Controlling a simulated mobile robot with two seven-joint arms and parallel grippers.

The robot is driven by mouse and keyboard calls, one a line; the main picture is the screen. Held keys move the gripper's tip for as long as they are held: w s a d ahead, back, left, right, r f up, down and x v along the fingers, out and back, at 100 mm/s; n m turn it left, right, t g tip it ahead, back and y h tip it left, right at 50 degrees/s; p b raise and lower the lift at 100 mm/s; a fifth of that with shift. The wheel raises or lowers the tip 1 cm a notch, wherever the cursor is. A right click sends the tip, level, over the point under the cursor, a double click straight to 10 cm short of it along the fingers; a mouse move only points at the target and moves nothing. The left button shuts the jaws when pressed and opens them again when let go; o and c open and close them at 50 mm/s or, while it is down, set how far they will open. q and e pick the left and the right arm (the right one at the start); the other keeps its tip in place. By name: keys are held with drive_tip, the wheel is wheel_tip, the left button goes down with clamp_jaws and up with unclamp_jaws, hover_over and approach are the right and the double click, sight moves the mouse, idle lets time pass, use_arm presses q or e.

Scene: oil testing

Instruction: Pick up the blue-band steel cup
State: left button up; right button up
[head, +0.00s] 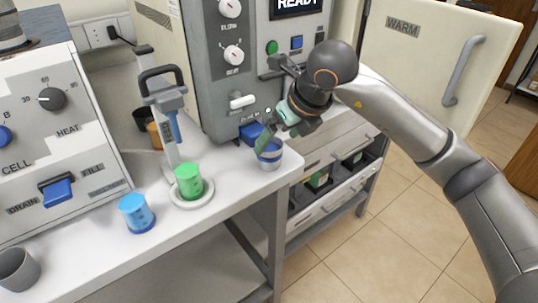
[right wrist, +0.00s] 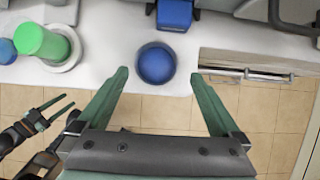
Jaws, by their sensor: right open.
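The blue-band steel cup (head: 269,155) stands upright near the right front corner of the white counter in the head view. In the right wrist view the cup (right wrist: 156,62) shows from above as a dark blue round shape. My right gripper (right wrist: 158,73) is open, with its green fingertips to either side of the cup and the cup centred just ahead of them. I see clear gaps between fingers and cup there. In the head view the right gripper (head: 271,136) is at the cup and partly covers it. My left gripper (right wrist: 70,99) shows small at the left of the right wrist view.
A green cup (head: 188,181) sits on a round white base under a grey stand. A blue cup (head: 136,213) and a grey cup (head: 17,269) stand further left. The grey machine (head: 232,70) with a blue lever rises behind the cup. An open cream door (head: 435,65) is at right.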

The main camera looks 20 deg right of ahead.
sight(269, 147)
drive_tip(key=shift+a+x, duration=0.15)
drive_tip(key=shift+x, duration=1.2)
drive_tip(key=shift+a+x, duration=0.15)
drive_tip(key=shift+x, duration=1.2)
drive_tip(key=shift+r, duration=0.1)
drive_tip(key=c, duration=1.5)
drive_tip(key=shift+r, duration=0.15)
